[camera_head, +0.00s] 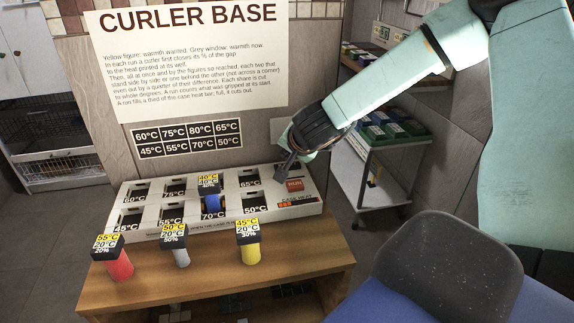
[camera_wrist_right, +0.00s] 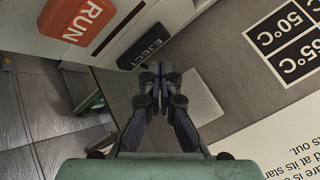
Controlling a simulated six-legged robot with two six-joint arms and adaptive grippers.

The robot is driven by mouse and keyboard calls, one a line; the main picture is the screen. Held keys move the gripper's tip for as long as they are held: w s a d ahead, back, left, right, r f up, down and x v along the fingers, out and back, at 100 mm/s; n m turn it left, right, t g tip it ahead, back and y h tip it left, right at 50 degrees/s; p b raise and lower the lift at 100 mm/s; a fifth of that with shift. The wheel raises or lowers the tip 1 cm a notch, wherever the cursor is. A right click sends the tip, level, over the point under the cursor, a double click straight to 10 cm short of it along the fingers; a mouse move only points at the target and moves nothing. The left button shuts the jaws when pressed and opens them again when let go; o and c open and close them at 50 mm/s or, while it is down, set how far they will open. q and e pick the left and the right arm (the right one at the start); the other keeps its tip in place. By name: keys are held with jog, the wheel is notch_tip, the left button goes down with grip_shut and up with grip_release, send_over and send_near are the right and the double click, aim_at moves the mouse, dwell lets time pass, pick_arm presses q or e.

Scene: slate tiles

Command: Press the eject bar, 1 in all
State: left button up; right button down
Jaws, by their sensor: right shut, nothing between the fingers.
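The white curler base (camera_head: 150,232) stands on a wooden table, with labelled wells and a red RUN button (camera_head: 295,185) at its right end. The dark eject bar (camera_wrist_right: 146,46) is lettered EJECT and lies beside the RUN button (camera_wrist_right: 88,28) in the right wrist view. In the head view the bar is largely hidden by my right gripper (camera_head: 284,168). My right gripper is shut and empty over the base's far right corner. In the wrist view its fingertips (camera_wrist_right: 155,70) appear close to the bar; I cannot tell whether they touch. My left gripper is out of view.
A blue curler (camera_head: 210,201) stands in the base. Red (camera_head: 118,264), grey (camera_head: 181,258) and yellow (camera_head: 250,254) curlers stand along the table's front (camera_head: 215,283). A wall sign (camera_head: 190,70) is behind. A trolley (camera_head: 375,150) stands right of the table.

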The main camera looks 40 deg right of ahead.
jog(key=shift+d+f, duration=0.1)
jog(key=shift+f, duration=0.15)
jog(key=shift+f, duration=0.2)
dwell(0.4)
jog(key=shift+f+b, duration=0.5)
jog(key=shift+f, duration=0.05)
dwell(0.5)
dwell(0.3)
jog(key=shift+r+p, duration=1)
jog(key=shift+p, duration=0.25)
